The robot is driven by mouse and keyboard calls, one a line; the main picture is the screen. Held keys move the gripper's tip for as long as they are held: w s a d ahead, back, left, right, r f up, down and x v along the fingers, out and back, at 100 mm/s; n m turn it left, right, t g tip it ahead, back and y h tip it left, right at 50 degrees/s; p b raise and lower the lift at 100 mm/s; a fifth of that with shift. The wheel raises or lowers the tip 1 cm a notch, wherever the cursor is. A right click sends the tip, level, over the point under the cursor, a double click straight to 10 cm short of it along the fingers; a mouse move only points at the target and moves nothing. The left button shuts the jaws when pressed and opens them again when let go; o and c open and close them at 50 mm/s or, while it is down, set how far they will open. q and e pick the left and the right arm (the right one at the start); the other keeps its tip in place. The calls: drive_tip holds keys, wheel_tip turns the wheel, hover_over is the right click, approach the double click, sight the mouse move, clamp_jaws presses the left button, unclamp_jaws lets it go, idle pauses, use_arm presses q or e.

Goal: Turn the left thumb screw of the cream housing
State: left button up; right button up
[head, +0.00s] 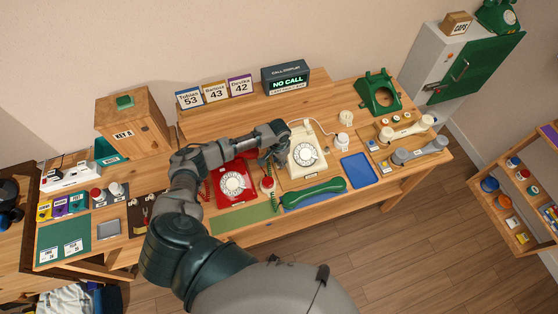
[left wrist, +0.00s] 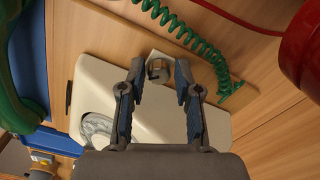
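The cream housing (head: 306,154) is a dial phone on the wooden table, right of the red phone. In the left wrist view its cream body (left wrist: 97,84) lies under my gripper, with part of the dial showing at lower left. A small grey thumb screw (left wrist: 157,70) sits on a pale tab at the housing's edge. My left gripper (head: 284,153) is over the housing's left side in the head view. In the left wrist view my left gripper (left wrist: 160,74) is open, one finger on each side of the screw; I cannot tell whether they touch it. My right gripper is not in view.
A green coiled cord (left wrist: 187,33) runs close beyond the fingertips. A red rounded object (left wrist: 303,50) stands at the right of the wrist view. The red phone (head: 234,184) is left of the housing, the green handset (head: 315,193) in front. A blue mat (head: 358,170) is bare.

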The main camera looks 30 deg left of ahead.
use_arm(q)
clamp_jaws()
drive_tip(key=m+p, duration=0.2)
drive_tip(key=m, duration=0.1)
drive_tip(key=shift+r+m, duration=0.15)
drive_tip(key=shift+m, duration=0.15)
drive_tip(key=shift+m+p, duration=0.7)
drive_tip(key=shift+m, duration=1.3)
drive_tip(key=shift+w, duration=0.1)
drive_tip(key=shift+o, duration=0.5)
unclamp_jaws()
